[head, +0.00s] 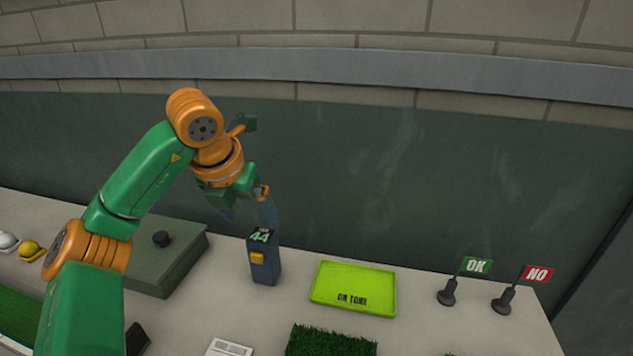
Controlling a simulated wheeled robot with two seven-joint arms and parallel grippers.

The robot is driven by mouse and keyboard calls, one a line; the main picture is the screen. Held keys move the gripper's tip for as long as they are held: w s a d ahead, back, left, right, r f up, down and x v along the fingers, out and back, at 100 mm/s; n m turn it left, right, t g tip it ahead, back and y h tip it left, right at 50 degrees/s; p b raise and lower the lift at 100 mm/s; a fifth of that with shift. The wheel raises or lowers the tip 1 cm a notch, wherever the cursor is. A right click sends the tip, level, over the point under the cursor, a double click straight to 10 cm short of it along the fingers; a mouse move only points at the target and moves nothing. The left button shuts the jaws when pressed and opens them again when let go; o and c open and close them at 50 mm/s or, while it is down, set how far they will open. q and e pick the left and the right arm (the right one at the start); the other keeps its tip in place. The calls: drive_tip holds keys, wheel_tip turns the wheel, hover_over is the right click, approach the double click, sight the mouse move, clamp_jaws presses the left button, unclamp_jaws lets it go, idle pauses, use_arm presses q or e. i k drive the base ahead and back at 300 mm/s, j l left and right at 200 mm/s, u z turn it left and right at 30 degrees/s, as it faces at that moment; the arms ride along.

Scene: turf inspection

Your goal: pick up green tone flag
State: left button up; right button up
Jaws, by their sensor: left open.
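The green flag (476,266) is marked "OK" and stands upright on a dark weighted base (447,295) at the right of the table. My left gripper (250,212) is open, pointing down, well to the left of the flag and apart from it. Its fingers are just above a dark blue-grey meter (264,268) with a yellow button and a display reading 44. In this view I cannot tell whether a finger touches the meter. My right gripper is out of view.
A red "NO" flag (538,274) stands close to the right of the green one. A lime tray (352,285) marked "ON TONE" lies between the meter and the flags. A turf patch (330,341) is in front. A dark green box (165,255) sits behind my arm.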

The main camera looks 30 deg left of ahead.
sight(446, 297)
drive_tip(key=k, duration=1.5)
